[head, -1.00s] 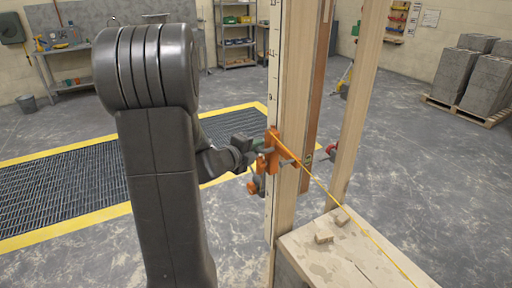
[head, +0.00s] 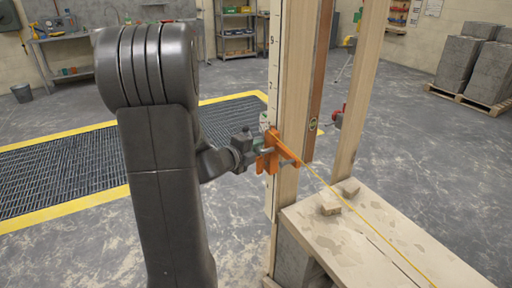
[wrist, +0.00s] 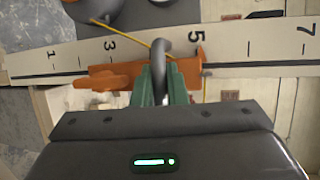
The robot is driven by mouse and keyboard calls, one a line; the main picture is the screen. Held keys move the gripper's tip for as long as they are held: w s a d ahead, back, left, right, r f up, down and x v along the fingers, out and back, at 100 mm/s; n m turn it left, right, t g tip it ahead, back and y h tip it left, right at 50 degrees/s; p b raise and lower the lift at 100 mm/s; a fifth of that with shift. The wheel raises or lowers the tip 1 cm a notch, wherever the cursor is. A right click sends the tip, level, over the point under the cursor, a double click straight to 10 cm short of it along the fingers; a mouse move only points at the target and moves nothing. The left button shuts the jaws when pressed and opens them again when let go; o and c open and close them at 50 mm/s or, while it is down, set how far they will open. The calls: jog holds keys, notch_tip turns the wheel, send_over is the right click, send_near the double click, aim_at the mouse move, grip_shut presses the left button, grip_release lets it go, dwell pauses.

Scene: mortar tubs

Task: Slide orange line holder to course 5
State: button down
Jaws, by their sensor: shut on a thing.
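The orange line holder (head: 270,158) sits on the tall wooden post (head: 290,90) at the numbered white scale. A taut yellow line (head: 370,228) runs from it down to the lower right. In the wrist view, the holder (wrist: 110,76) lies along the scale (wrist: 250,45), with one end just below the printed 5 and the rest reaching back past the 3. My gripper (wrist: 165,85) has green fingers shut on the holder's grey curved handle. In the head view my gripper (head: 254,148) reaches it from the left. The exact tick alignment is unclear.
A second wooden upright (head: 355,100) carries a red clamp (head: 338,118). Grey block stacks (head: 462,75) stand far right.

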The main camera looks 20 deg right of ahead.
jog(key=shift+f, duration=0.4)
jog(key=c, duration=1.5)
grip_release()
jog(key=shift+r, duration=0.1)
jog(key=shift+o, duration=0.2)
jog(key=v, duration=1.3)
jog(key=shift+s+a, duration=0.3)
jog(key=shift+a, duration=0.05)
jog(key=x, duration=1.4)
jog(key=shift+w, duration=0.1)
jog(key=shift+a+r, duration=0.1)
jog(key=shift+r, duration=0.15)
